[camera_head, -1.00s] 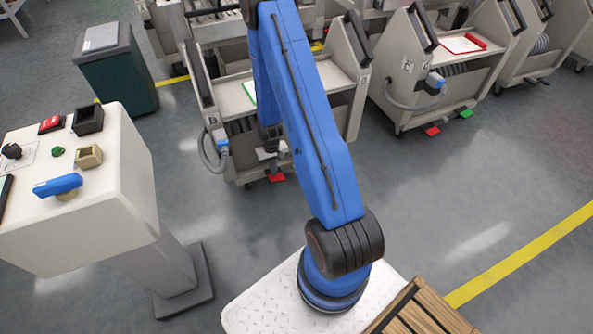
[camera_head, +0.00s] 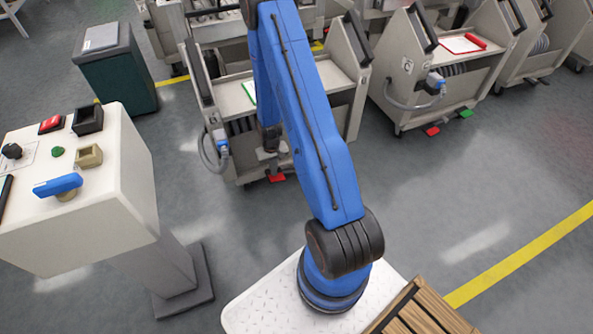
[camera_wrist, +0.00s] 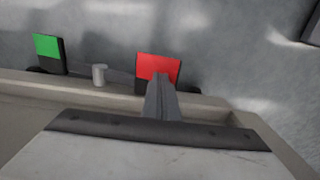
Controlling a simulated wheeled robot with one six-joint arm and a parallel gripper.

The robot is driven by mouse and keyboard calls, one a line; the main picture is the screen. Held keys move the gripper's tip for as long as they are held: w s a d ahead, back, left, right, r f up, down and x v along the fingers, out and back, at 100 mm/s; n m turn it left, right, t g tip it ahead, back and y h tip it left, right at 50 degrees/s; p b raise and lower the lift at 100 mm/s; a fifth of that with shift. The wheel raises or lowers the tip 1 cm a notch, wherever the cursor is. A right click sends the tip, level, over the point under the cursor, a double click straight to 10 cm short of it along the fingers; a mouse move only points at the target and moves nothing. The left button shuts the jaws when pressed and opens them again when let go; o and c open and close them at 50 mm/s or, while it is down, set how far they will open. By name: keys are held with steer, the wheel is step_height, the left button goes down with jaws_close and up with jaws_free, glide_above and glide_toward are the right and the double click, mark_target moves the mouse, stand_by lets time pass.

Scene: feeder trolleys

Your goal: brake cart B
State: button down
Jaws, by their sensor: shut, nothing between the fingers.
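The grey cart (camera_head: 347,100) in front of me stands partly behind my blue arm; I cannot read its letter for certain. It has a red pedal (camera_head: 277,178) low on its near side. The wrist view shows the red pedal (camera_wrist: 150,66) and, to its left, a green pedal (camera_wrist: 47,45) on a dark block; my arm hides the green one in the head view. My gripper (camera_wrist: 160,82) is shut and empty. Its fingertips overlap the lower middle of the red pedal in the wrist view; I cannot tell whether they touch it.
Another cart (camera_head: 401,91), with a red and a green pedal, stands to the right, and more carts line the back. A white control pedestal (camera_head: 130,185) stands at the left, with a dark green bin (camera_head: 117,78) behind it. Floor is clear at right.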

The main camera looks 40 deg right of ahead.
steer(key=shift+f, duration=0.15)
steer(key=shift+f, duration=2.5)
steer(key=shift+r, duration=5.05)
